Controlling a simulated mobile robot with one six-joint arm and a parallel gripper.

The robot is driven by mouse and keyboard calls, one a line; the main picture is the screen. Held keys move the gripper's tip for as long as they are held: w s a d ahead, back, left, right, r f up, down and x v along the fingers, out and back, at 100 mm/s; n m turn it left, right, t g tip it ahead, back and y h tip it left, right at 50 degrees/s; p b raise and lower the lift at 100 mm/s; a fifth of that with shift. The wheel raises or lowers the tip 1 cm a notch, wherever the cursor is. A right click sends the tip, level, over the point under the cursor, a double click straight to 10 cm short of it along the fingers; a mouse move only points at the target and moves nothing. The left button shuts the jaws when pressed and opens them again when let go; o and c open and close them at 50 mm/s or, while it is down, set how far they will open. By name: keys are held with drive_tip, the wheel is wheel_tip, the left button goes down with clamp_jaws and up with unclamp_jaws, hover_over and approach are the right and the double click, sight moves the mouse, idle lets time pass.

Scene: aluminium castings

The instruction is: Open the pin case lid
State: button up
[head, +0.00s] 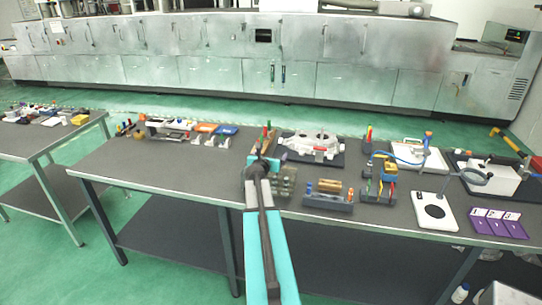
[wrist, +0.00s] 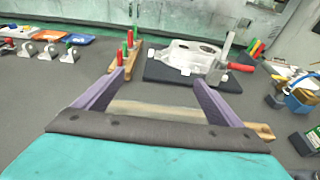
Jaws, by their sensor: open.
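My gripper (head: 260,163) reaches out over the front part of the grey workbench. In the wrist view my gripper (wrist: 157,77) is open, with its two purple fingers apart. A pale, long, flat piece (wrist: 155,112) shows between and below the fingers, with a wooden end (wrist: 262,131) past the right finger. I cannot tell surely whether this is the pin case lid. A greyish, see-through case-like thing (head: 287,180) sits just right of my gripper in the head view. My arm and gripper partly cover this area, and no contact can be made out.
A metal casting (wrist: 190,55) on a dark plate with a red-handled clamp lies beyond my gripper. A wooden rack (wrist: 117,80) with red and green handles stands at the left finger. A pin tray (head: 328,200) stands to the right. Bare bench (head: 190,170) lies left.

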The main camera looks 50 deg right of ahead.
drive_tip(key=b+v, duration=0.2)
drive_tip(key=v, duration=1.1)
drive_tip(key=shift+a+b, duration=0.2)
drive_tip(key=shift+b, duration=0.15)
idle(0.4)
